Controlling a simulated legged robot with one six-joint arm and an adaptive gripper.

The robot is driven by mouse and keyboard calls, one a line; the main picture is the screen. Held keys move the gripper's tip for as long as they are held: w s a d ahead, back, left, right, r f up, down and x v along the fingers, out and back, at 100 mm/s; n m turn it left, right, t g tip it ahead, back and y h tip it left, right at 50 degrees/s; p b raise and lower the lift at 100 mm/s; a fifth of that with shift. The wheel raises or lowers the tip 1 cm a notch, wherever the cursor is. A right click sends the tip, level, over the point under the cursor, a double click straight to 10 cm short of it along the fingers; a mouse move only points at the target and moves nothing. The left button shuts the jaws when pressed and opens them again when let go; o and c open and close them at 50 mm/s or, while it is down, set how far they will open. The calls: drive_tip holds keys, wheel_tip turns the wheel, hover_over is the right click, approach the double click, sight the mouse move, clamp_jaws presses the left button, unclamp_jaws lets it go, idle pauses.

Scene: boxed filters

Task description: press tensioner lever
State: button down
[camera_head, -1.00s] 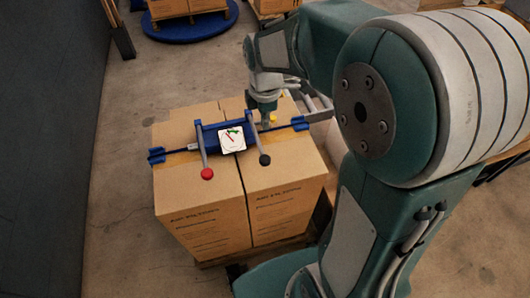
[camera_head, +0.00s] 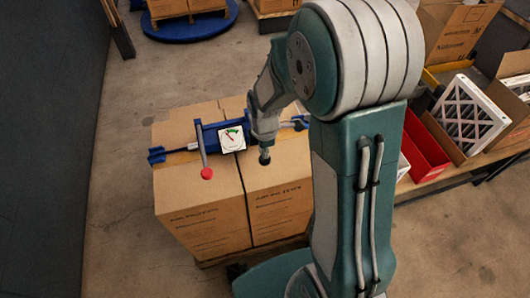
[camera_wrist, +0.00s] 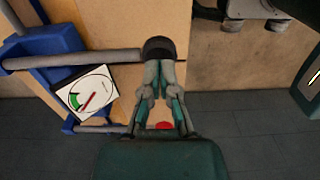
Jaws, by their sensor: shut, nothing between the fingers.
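A blue strap tensioner (camera_head: 213,138) sits on top of the strapped cardboard boxes. It carries a white dial (camera_head: 232,138) with a green zone and a red needle. A grey lever with a red knob (camera_head: 206,173) stands at its left. A lever with a black knob (camera_head: 264,158) is at its right, its shaft mostly hidden by my arm. In the wrist view the black knob (camera_wrist: 160,46) and its grey shaft (camera_wrist: 85,59) show clearly. My gripper (camera_wrist: 162,68) is shut and empty, its tips right at the black knob; whether they touch it I cannot tell.
The cardboard boxes (camera_head: 200,205) stand together on a pallet. A red bin (camera_head: 427,150) and a boxed white filter (camera_head: 468,112) are on a bench at the right. A dark wall (camera_head: 45,150) runs along the left. The floor between wall and boxes is clear.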

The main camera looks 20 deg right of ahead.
drive_tip(key=shift+f, duration=0.5)
